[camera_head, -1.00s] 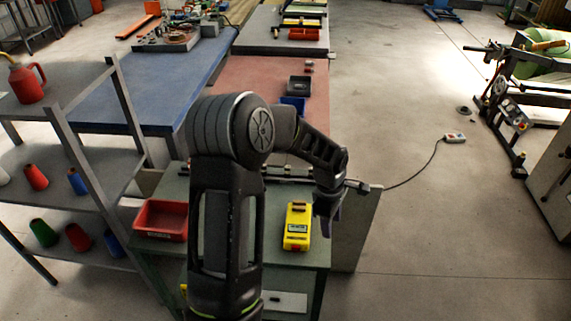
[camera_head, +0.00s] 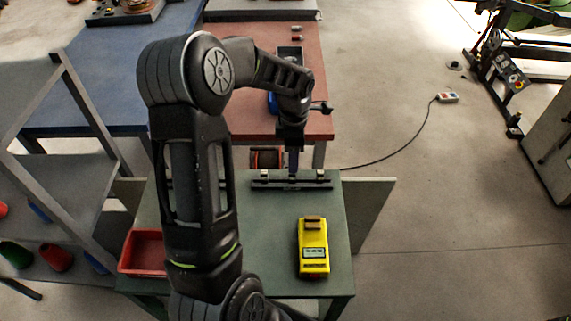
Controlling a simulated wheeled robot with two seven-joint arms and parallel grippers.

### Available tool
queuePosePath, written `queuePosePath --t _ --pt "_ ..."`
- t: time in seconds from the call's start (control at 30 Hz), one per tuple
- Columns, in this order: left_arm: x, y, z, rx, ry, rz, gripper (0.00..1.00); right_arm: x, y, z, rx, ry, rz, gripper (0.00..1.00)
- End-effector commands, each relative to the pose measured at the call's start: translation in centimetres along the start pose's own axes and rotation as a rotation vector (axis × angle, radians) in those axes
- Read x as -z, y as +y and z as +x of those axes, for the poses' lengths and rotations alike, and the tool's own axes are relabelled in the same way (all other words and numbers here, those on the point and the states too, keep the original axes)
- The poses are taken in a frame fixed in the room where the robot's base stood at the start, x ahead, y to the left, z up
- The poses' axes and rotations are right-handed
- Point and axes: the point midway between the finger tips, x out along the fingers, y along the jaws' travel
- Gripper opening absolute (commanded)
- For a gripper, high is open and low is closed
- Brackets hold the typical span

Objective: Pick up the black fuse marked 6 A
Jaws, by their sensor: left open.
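My left gripper (camera_head: 294,162) points down over a dark rail (camera_head: 272,185) at the back of the green table (camera_head: 270,225). Its fingers are small in this view; they are open, with their tips at or just above the middle of the rail. I cannot make out a black fuse or a 6 A mark; the fuse may be hidden by the gripper or lost against the dark rail. A yellow tester-like device (camera_head: 313,258) lies nearer on the table, with a brown piece at its far end. My right gripper is not in view.
A red bin (camera_head: 141,252) stands at the table's left, partly behind my arm. A red-topped table (camera_head: 312,122) lies beyond, with a blue bin (camera_head: 272,103) and a dark tray (camera_head: 290,53). A grey shelf rack (camera_head: 82,105) stands at left. The floor at right is mostly clear.

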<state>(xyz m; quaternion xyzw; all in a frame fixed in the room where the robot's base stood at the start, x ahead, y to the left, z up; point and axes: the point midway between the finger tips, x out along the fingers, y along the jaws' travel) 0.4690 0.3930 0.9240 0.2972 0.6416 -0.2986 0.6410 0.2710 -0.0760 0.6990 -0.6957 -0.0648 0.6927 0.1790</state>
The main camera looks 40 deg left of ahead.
Motion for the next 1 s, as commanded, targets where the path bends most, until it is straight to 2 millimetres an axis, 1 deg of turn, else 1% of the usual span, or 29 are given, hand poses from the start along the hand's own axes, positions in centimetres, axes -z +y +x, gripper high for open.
queuePosePath --t 0.27,0.5,0.77,0.87,1.0 --pt "0.0 0.0 0.2 0.000 0.000 0.001 0.45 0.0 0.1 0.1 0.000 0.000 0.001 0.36" --pt "0.0 -0.1 2.7 0.001 0.000 0.000 0.45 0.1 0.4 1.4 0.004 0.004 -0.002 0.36" --pt "0.0 0.0 2.6 0.000 -0.001 0.001 0.45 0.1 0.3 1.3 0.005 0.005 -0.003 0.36" --pt "0.0 0.0 2.9 0.001 0.000 0.001 0.45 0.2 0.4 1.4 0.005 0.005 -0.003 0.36" --pt "0.2 -0.1 4.5 0.001 0.000 0.001 0.45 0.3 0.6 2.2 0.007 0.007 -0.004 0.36"
